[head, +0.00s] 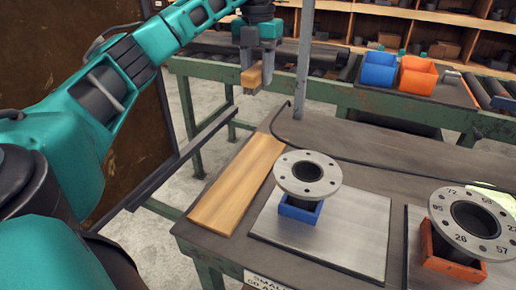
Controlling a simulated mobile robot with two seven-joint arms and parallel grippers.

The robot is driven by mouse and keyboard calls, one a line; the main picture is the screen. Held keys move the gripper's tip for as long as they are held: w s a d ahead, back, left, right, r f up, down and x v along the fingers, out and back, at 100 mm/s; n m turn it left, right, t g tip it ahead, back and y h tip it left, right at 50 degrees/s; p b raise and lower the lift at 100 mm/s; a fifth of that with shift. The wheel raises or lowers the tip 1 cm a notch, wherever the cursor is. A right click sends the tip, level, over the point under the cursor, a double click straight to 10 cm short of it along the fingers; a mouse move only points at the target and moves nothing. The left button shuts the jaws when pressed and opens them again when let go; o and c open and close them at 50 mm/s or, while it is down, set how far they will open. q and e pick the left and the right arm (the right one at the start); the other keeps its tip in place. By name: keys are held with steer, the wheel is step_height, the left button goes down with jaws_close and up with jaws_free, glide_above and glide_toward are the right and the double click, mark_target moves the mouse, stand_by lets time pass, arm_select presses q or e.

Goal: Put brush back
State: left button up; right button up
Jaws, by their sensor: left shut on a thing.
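My left gripper (254,84) hangs at the top centre, fingers pointing down, and is shut on a small tan wooden piece, which looks like the brush (252,76). Much of the piece is hidden by the fingers, and I cannot make out bristles. The gripper is beyond the far left corner of the near table (410,175), in front of the green rear bench. My right gripper is not in view.
A bare wooden board (238,185) lies at the table's left edge. Flanged pipes (308,175) (471,222) stand in blue and orange holders on metal plates. A grey post (304,60) rises right of the gripper. Blue (378,70) and orange (418,76) bins sit behind.

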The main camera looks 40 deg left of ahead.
arm_select(q)
step_height(320, 180, down, 15)
steer(key=b, duration=0.4)
steer(key=shift+r, duration=0.1)
step_height(320, 180, down, 4)
steer(key=shift+f+b, duration=0.25)
steer(key=shift+b, duration=0.1)
steer(key=shift+f, duration=0.25)
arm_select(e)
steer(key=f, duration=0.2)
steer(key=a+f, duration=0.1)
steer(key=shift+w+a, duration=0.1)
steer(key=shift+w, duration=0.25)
arm_select(q)
steer(key=shift+f, duration=0.15)
steer(key=o, duration=0.9)
steer(key=shift+o, duration=0.2)
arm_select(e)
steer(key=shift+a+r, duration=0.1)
